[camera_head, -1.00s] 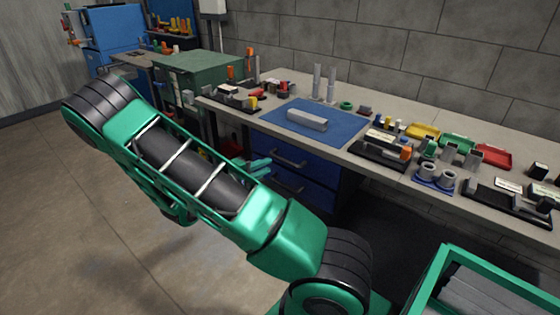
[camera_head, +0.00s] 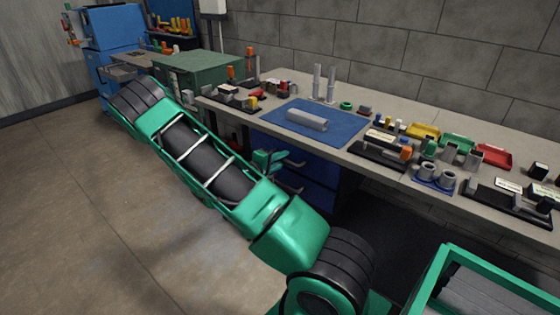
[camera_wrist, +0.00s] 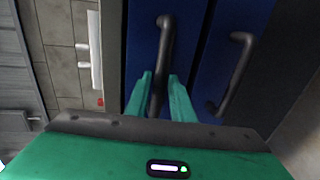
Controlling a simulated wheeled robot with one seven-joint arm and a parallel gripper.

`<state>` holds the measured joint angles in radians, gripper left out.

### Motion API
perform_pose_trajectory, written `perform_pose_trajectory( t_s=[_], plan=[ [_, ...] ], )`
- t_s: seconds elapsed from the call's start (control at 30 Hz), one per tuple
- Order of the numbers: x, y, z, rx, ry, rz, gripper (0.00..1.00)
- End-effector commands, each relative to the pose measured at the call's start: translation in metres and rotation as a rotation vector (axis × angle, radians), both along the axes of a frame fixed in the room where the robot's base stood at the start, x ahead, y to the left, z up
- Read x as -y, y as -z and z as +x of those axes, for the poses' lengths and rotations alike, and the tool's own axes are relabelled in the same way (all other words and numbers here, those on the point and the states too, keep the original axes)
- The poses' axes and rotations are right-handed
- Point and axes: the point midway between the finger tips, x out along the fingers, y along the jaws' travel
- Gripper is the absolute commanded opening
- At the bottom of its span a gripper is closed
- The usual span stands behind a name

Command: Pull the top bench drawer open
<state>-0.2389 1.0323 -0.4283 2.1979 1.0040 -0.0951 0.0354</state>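The top bench drawer (camera_head: 318,168) has a blue front under the bench top. Its dark bar handle (camera_wrist: 165,35) runs up the middle of the left blue front in the wrist view. My gripper (camera_head: 272,160) is at this drawer in the head view and hides part of the handle. In the wrist view, the green fingers of my gripper (camera_wrist: 161,78) are apart, one on each side of the handle's near part. Firm contact is not clear. The lower drawer (camera_head: 318,196) has a similar handle (camera_wrist: 237,75), right of my fingers in the wrist view. Both drawers look shut.
The bench top (camera_head: 385,112) holds a blue mat (camera_head: 345,130) with a grey bar (camera_head: 307,119), plus trays and small parts. A green-framed bin (camera_head: 440,270) stands at the lower right. The floor (camera_head: 80,220) before the drawers is clear.

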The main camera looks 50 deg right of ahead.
Motion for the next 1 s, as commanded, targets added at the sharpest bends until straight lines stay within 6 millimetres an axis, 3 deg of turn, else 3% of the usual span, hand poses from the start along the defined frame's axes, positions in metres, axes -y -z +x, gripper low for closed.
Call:
perform_pose_trajectory(
  t_s=[0.07, 0.17, 0.37, 0.53, 0.67, 0.9, 1.0],
  plan=[
    [0.000, 0.000, 0.000, 0.000, 0.000, 0.000, 0.22],
    [0.000, 0.000, 0.000, 0.000, 0.000, 0.000, 0.00],
    [0.000, 0.000, 0.000, 0.000, 0.000, 0.001, 0.00],
    [-0.013, 0.001, -0.001, -0.002, -0.001, 0.002, 0.00],
    [-0.036, 0.001, -0.002, -0.002, -0.005, 0.003, 0.00],
    [-0.103, 0.001, -0.010, -0.003, 0.000, 0.003, 0.00],
    [-0.119, 0.001, -0.018, -0.005, 0.022, 0.003, 0.00]
  ],
)
